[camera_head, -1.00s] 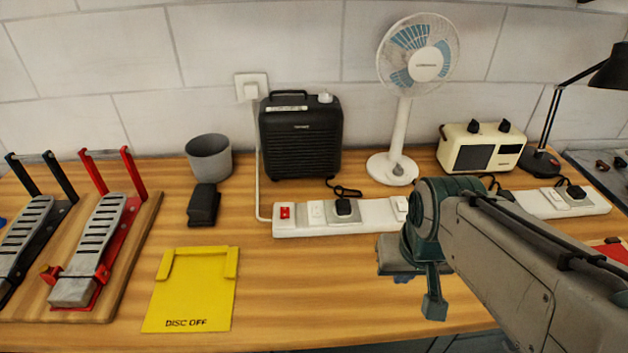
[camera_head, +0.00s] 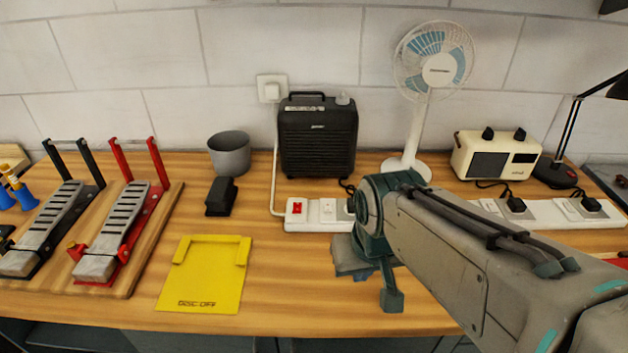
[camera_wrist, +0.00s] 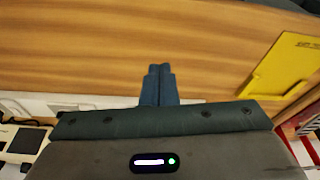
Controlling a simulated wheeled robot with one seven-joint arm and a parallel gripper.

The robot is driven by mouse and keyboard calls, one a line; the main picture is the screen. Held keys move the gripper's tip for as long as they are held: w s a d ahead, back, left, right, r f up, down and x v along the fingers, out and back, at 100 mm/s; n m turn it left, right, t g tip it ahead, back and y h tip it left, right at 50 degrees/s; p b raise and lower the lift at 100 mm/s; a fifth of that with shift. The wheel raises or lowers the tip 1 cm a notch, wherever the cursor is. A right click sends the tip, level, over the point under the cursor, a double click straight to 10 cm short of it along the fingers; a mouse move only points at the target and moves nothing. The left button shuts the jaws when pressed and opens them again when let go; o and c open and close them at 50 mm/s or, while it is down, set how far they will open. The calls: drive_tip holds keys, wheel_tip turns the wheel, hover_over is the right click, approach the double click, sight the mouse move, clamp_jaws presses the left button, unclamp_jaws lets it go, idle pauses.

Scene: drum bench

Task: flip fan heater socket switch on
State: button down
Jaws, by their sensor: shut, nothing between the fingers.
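The black fan heater (camera_head: 317,142) stands against the wall in the head view. Below it is a white power strip (camera_head: 285,222) with a red switch (camera_head: 297,208) at its left end. To the right of that is a white rocker switch (camera_head: 328,209) beside a socket that my arm mostly hides. A cord from the heater runs down there; its plug is hidden. I cannot tell which way the rocker is tipped. My gripper (camera_wrist: 160,70) is shut and empty in the wrist view, over bare bench. In the head view my wrist is in front of the strip, apart from the rocker.
A yellow "DISC OFF" plate (camera_head: 203,290), a black block (camera_head: 220,197) and a grey cup (camera_head: 229,153) are left of my wrist. Two pedals stand further left. A white fan (camera_head: 438,70), a cream radio (camera_head: 495,157) and a lamp (camera_head: 560,170) are behind my arm.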

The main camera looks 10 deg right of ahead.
drive_tip(key=w+r+n+g+p, duration=0.1)
drive_tip(key=w+r+n, duration=0.3)
drive_tip(key=w, duration=0.3)
drive_tip(key=w+r+n+g, duration=0.1)
drive_tip(key=w+r+n, duration=0.25)
drive_tip(key=w, duration=0.45)
drive_tip(key=n+g+p, duration=0.1)
drive_tip(key=n+g, duration=0.1)
drive_tip(key=n, duration=0.6)
hover_over(328, 210)
drive_tip(key=w, duration=0.2)
drive_tip(key=shift+d, duration=0.2)
drive_tip(key=f, duration=0.4)
drive_tip(key=s+f, duration=0.1)
drive_tip(key=f, duration=0.8)
drive_tip(key=shift+s+a+f+p, duration=0.15)
drive_tip(key=shift+s+f+p, duration=0.2)
drive_tip(key=shift+s+f, duration=0.05)
